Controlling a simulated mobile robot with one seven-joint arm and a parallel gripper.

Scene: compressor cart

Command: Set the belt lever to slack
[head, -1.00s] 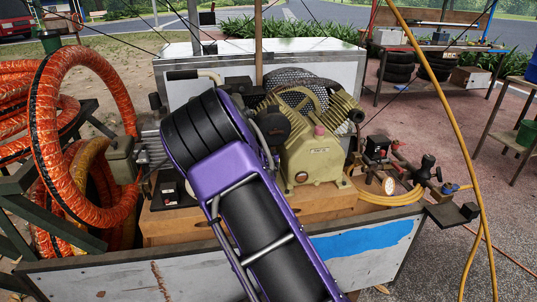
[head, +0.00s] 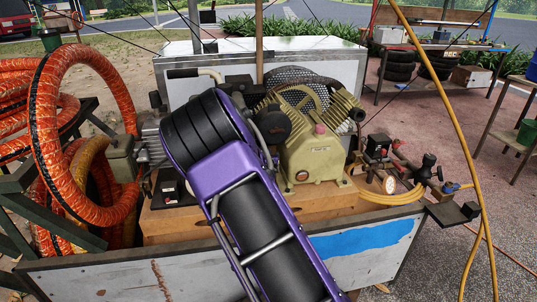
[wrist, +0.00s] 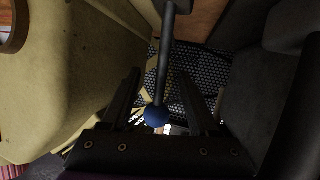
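A dark lever rod with a blue ball knob (wrist: 157,115) runs down from the top of the wrist view. I take it for the belt lever; no slack marking shows. My gripper (wrist: 163,78) has its two dark fingers apart, one on each side of the knob and rod, with gaps visible on both sides. Perforated black mesh (wrist: 185,65) lies behind the lever. In the head view my purple and black arm covers the gripper and lever. The beige compressor (head: 312,158) stands just right of my arm, with the mesh belt guard (head: 285,74) behind it.
A beige housing (wrist: 70,75) fills the left of the wrist view, close to the fingers; a dark body (wrist: 262,95) is close on the right. In the head view, gauge (head: 389,184) and valves sit right of the compressor, orange hoses (head: 60,140) left, and the cart's side panel (head: 110,275) in front.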

